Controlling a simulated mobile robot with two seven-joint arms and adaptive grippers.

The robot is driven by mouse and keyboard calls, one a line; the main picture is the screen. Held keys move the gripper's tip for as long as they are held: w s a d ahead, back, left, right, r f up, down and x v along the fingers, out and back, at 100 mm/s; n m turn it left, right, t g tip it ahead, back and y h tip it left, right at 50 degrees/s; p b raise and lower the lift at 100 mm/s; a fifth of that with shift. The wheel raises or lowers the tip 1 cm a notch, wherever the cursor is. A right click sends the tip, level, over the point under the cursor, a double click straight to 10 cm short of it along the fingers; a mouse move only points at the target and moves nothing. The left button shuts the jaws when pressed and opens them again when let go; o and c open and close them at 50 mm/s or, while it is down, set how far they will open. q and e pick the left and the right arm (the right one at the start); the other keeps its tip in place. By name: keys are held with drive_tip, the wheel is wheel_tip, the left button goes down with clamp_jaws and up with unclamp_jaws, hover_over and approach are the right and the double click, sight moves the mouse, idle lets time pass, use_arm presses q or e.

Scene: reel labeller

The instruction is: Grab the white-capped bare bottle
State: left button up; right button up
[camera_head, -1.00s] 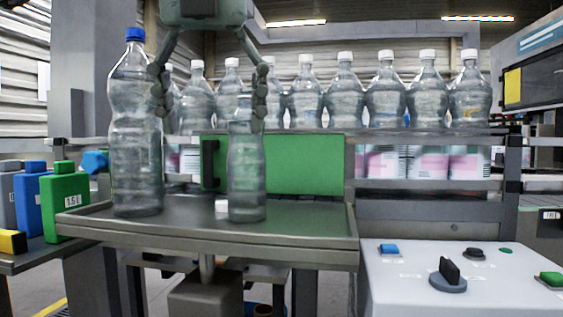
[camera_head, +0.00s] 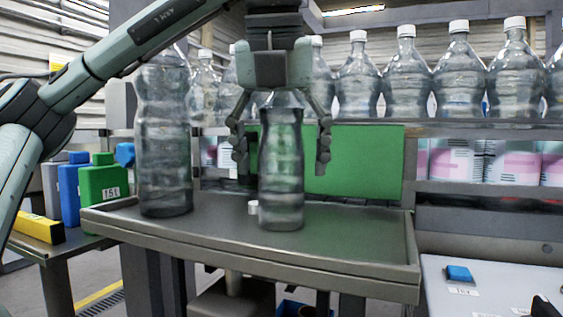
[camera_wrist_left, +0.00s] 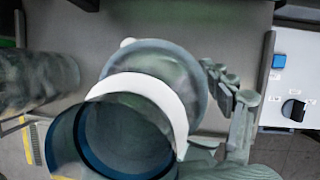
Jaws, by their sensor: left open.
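A small clear bottle without a label (camera_head: 282,185) stands upright on the grey metal tray table (camera_head: 340,250). My left gripper (camera_head: 281,160) is open above it, one finger on each side of its upper part. The gripper hides the bottle's top in the head view. In the left wrist view a large round form with a white band (camera_wrist_left: 165,95) fills the middle, beside a finger; its parts are hard to tell apart. Several clear white-capped bottles (camera_head: 407,80) stand in a row on the shelf behind. My right gripper is out of view.
A taller clear bottle (camera_head: 163,150) stands left on the tray, its top behind my left arm. A small white piece (camera_head: 253,207) lies beside the small bottle. A green panel (camera_head: 365,165) is behind. A control box (camera_head: 480,290) stands right; coloured blocks (camera_head: 103,187) stand left.

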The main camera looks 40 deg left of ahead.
use_arm(q)
drive_tip(key=shift+f, duration=0.1)
drive_tip(key=c, duration=1.6)
clamp_jaws()
